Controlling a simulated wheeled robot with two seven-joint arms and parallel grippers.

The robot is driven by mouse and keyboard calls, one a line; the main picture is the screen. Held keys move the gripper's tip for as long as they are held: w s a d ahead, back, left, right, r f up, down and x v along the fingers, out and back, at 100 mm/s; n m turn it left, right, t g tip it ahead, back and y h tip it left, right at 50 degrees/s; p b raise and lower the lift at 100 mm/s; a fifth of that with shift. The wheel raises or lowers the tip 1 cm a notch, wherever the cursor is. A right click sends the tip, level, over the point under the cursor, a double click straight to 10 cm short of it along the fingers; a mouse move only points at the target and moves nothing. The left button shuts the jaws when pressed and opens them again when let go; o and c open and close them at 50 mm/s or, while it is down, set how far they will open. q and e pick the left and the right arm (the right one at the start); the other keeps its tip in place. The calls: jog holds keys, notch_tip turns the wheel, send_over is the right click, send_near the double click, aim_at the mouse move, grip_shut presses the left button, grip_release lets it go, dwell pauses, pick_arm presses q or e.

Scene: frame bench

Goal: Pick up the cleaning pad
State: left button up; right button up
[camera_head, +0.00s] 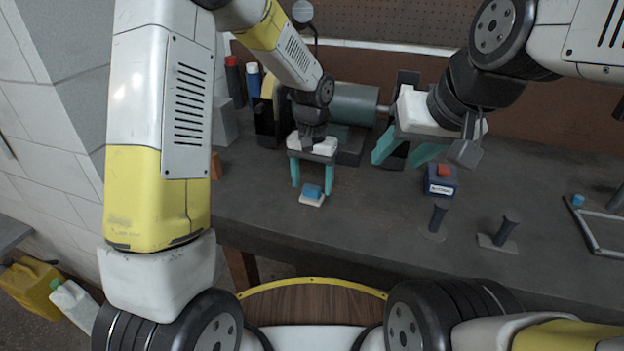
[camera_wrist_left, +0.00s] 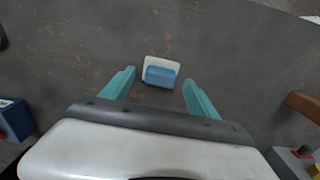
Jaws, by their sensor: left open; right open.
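The cleaning pad (camera_head: 312,195) lies on the grey bench, a small white base with a blue block on top. It also shows in the left wrist view (camera_wrist_left: 161,70), ahead of the fingertips. My left gripper (camera_head: 311,190) is open above the pad, with its teal fingers pointing down on either side in the head view. In the left wrist view its fingers (camera_wrist_left: 158,82) show a gap, and nothing is held. My right gripper (camera_head: 400,158) is open and empty above the bench, right of the pad.
A dark blue box with a red button (camera_head: 440,182) stands right of the pad on the bench (camera_head: 370,205). Two dark posts on plates (camera_head: 437,218) (camera_head: 504,232) and a metal frame (camera_head: 597,228) are further right. A green cylindrical machine (camera_head: 352,104) and bottles (camera_head: 234,80) stand behind.

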pick_arm(q)
notch_tip(320, 180, down, 2)
jog(key=shift+f, duration=0.1)
jog(key=c, duration=1.2)
jog(key=shift+r, duration=0.75)
notch_tip(320, 180, up, 2)
jog(key=shift+r, duration=0.15)
jog(key=s, duration=1)
jog(key=s+a+r, duration=0.1)
jog(key=s, duration=0.5)
jog(key=shift+a+r, duration=0.1)
